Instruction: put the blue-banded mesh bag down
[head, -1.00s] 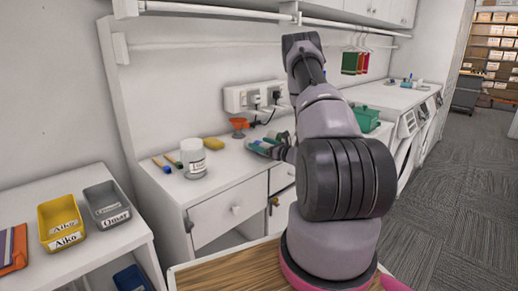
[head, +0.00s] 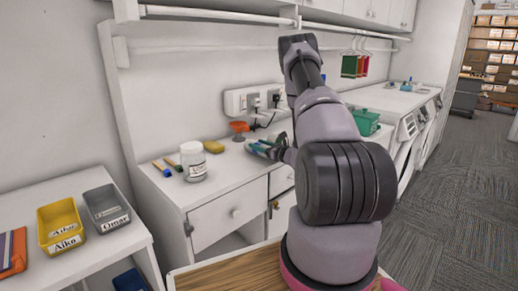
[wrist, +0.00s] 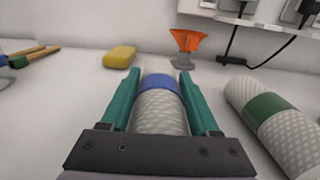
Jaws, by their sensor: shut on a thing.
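The blue-banded mesh bag (wrist: 160,112) is a white woven roll with a blue band near its far end. It lies lengthwise between the teal fingers of my gripper (wrist: 158,80), which is shut on it. In the head view my gripper (head: 266,149) is low over the white counter, with the bag mostly hidden by the fingers and arm. I cannot tell whether the bag touches the counter. A similar green-banded mesh bag (wrist: 268,112) lies just to the right, apart from my gripper.
An orange funnel-like thing (wrist: 187,45) and a yellow sponge (wrist: 119,56) stand beyond my gripper. A white jar (head: 193,162) and brushes or markers are to the left on the counter (head: 215,178). Plugs and cords hang at the wall behind. Counter between sponge and jar is clear.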

